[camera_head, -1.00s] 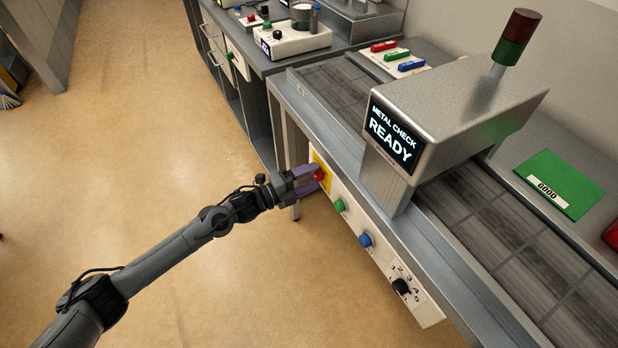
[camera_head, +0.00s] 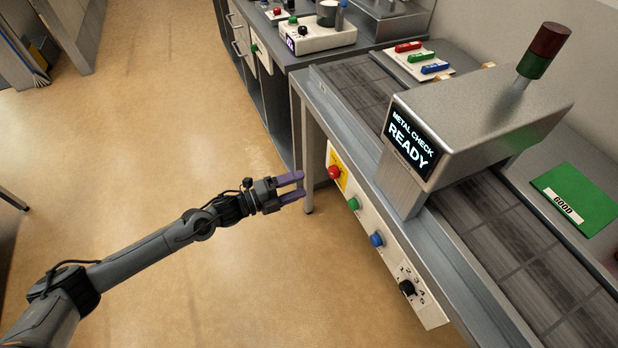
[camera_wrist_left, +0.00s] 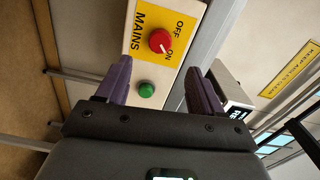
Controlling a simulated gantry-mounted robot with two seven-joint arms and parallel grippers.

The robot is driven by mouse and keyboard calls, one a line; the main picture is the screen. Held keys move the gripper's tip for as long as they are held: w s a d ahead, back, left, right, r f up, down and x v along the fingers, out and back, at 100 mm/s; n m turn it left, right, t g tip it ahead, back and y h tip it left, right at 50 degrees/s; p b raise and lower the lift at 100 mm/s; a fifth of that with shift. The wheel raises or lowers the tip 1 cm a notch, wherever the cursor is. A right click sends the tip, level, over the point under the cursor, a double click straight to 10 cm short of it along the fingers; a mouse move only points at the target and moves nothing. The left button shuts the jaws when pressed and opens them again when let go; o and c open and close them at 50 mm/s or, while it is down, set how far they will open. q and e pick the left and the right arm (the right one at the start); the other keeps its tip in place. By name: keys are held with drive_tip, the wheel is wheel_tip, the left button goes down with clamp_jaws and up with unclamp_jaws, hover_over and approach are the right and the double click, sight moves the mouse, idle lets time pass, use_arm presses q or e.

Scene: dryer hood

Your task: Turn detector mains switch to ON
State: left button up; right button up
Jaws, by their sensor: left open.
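The detector mains switch is a red knob (camera_head: 334,172) on a yellow plate at the far end of the conveyor's side panel. In the left wrist view the red knob (camera_wrist_left: 160,41) sits between the printed words MAINS, OFF and ON. A small pale mark on its lower right edge appears to face ON. My left gripper (camera_head: 298,187) is open and empty, a short way left of the knob and apart from it. Its two purple fingers (camera_wrist_left: 160,72) frame the panel in the wrist view. My right gripper is not in view.
A green button (camera_head: 353,204), a blue button (camera_head: 376,240) and a black numbered dial (camera_head: 407,287) follow along the panel. The metal detector's screen (camera_head: 412,138) reads METAL CHECK READY. A bench (camera_head: 283,60) stands behind. The floor around my left arm is clear.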

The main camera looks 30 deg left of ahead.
use_arm(q)
drive_tip(key=shift+v, duration=0.8)
